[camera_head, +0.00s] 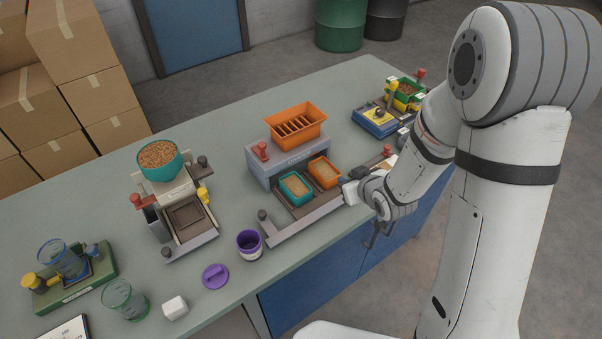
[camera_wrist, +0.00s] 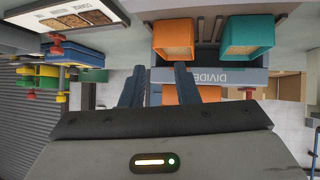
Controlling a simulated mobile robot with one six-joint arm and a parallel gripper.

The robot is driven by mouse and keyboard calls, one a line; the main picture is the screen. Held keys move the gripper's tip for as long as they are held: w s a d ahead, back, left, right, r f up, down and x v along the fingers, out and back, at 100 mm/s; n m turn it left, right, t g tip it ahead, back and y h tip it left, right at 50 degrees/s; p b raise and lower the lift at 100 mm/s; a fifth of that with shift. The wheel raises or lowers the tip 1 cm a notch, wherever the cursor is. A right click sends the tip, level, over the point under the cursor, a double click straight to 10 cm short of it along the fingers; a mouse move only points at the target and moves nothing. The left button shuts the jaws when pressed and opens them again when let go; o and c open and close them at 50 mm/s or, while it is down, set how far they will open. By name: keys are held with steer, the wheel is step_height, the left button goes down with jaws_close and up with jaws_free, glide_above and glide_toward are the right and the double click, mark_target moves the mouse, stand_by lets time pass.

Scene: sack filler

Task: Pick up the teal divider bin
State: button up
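The teal divider bin (camera_head: 299,200) stands upright beside a smaller orange bin (camera_head: 318,183) in the grey divider's tray. Both hold tan grain. In the wrist view, which looks upside down, the teal bin (camera_wrist: 258,36) is at upper right and the orange bin (camera_wrist: 173,28) is left of it. My gripper (camera_head: 349,193) is just right of the orange bin in the head view, farther from the teal bin. In the wrist view my gripper (camera_wrist: 160,72) has its two dark fingers apart with nothing held between them. The fingertips are hard to make out in the head view.
An orange slotted hopper (camera_head: 290,140) tops the divider behind the bins. A grey rail (camera_head: 300,223) runs along the tray's front. A purple cup (camera_head: 249,245) stands left of it. Bare green-grey table lies between.

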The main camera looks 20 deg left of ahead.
mark_target(303, 180)
steer(key=s+a+f+y, duration=0.1)
steer(key=a, duration=0.1)
steer(key=s+a+f+n+y+p, duration=0.1)
steer(key=a+y, duration=0.1)
steer(key=a, duration=0.1)
steer(key=s+a+y, duration=0.1)
steer(key=a, duration=0.1)
steer(key=shift+s+a+f+n, duration=0.1)
steer(key=shift+a+f+n, duration=0.05)
steer(key=shift+f+n, duration=0.25)
steer(key=shift+p+x, duration=1.15)
steer(key=shift+x, duration=0.8)
steer(key=shift+w+a+f+y+p, duration=0.15)
steer(key=shift+w+a+f+p, duration=0.3)
steer(key=shift+a, duration=0.3)
steer(key=shift+w+a+f+y+p, duration=0.2)
steer(key=shift+w+a+p, duration=0.1)
steer(key=shift+w+a, duration=0.4)
steer(key=shift+s+a, duration=0.1)
jaws_close()
